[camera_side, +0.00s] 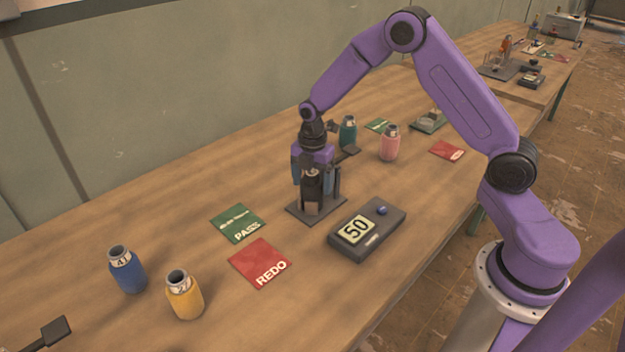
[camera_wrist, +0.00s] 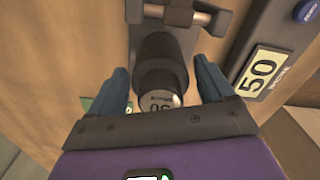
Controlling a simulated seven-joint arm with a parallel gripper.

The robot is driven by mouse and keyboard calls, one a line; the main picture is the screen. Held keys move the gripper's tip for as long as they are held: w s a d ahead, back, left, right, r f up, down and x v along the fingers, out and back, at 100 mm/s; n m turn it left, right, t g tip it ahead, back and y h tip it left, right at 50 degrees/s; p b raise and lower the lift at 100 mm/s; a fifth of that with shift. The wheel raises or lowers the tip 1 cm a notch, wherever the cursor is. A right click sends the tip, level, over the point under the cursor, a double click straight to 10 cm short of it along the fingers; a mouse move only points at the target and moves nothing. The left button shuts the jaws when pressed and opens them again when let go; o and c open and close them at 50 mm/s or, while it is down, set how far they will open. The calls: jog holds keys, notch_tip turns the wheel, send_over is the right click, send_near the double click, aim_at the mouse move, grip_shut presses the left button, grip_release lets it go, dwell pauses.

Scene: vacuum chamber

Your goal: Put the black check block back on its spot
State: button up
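The black check block (camera_wrist: 158,80) is a dark cylinder with a light marked end face, seen between my fingers in the wrist view. My gripper (camera_wrist: 160,88) has its two blue fingers apart, one on each side of the block, with gaps visible. In the side view my gripper (camera_side: 314,190) points down over a dark base plate (camera_side: 294,211), and the block is mostly hidden there. I cannot tell whether the block rests on the plate or stand.
A display unit reading 50 (camera_side: 385,232) stands right of the plate. A green PASS card (camera_side: 236,220) and a red REDO card (camera_side: 262,258) lie to the left. Blue (camera_side: 127,272), yellow (camera_side: 184,297), teal (camera_side: 347,133) and pink (camera_side: 389,146) bottles stand around.

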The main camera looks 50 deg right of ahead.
jog(key=c, duration=1.1)
jog(key=shift+o, duration=0.2)
jog(key=shift+d, duration=0.1)
jog(key=shift+d, duration=0.1)
notch_tip(320, 180, up, 13)
dwell(0.9)
